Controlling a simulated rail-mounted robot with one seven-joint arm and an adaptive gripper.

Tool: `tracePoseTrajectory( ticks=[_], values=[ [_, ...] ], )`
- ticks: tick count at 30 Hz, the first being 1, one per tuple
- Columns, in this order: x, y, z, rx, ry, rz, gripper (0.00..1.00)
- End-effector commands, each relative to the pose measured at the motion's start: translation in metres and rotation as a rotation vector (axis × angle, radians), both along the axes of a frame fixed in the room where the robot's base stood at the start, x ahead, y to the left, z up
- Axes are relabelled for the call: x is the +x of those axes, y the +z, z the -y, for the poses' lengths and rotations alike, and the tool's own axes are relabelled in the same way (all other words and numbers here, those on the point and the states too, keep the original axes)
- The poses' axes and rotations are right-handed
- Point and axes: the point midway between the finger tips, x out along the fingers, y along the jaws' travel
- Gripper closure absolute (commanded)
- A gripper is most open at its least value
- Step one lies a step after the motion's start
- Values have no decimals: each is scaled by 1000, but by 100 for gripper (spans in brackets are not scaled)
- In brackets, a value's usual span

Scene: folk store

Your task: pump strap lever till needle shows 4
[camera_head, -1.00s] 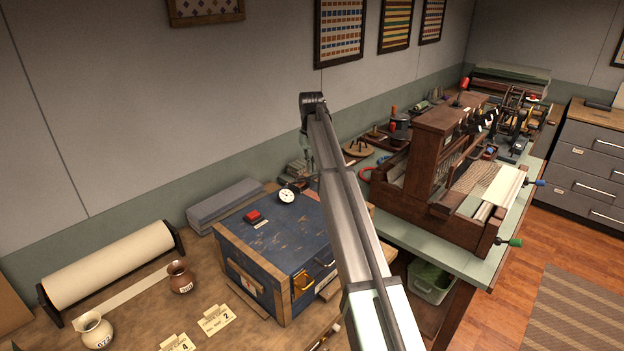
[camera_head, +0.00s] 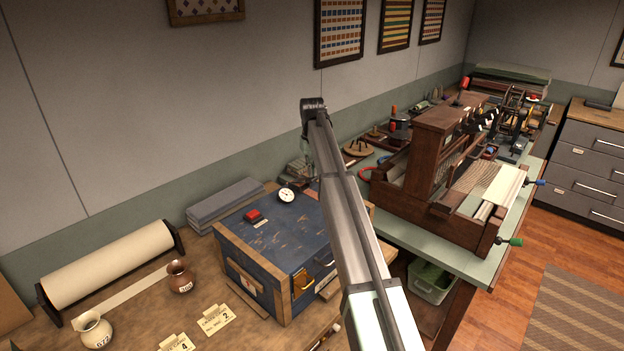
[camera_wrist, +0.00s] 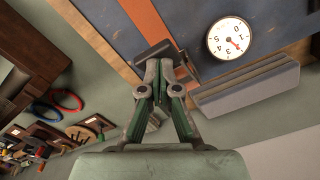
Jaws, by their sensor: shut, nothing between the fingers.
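The blue chest (camera_head: 262,235) with wooden edges stands on the bench in the head view. A round white gauge (camera_head: 286,195) sits on its lid; it also shows in the wrist view (camera_wrist: 228,38). Its red needle points down and right in the wrist view; the exact reading is too small to be sure of. An orange strap (camera_wrist: 158,25) runs over the chest, with a dark grey block (camera_wrist: 153,52), apparently the strap lever, at its edge. My gripper (camera_wrist: 158,66) is shut and empty, its tips close beside this block; contact cannot be told. My arm hides the gripper in the head view.
A grey folded stack (camera_head: 225,203) lies behind the chest. Copper (camera_head: 179,277) and cream (camera_head: 94,329) jugs stand left. A wooden loom (camera_head: 433,165) stands on the right bench.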

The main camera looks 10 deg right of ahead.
Motion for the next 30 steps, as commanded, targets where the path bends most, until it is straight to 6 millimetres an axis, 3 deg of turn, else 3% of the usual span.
tracePoseTrajectory(
  ticks=[23,30],
  values=[
    [-4,-37,3,1,0,-1,100],
    [-4,-34,3,1,0,0,100]
  ],
)
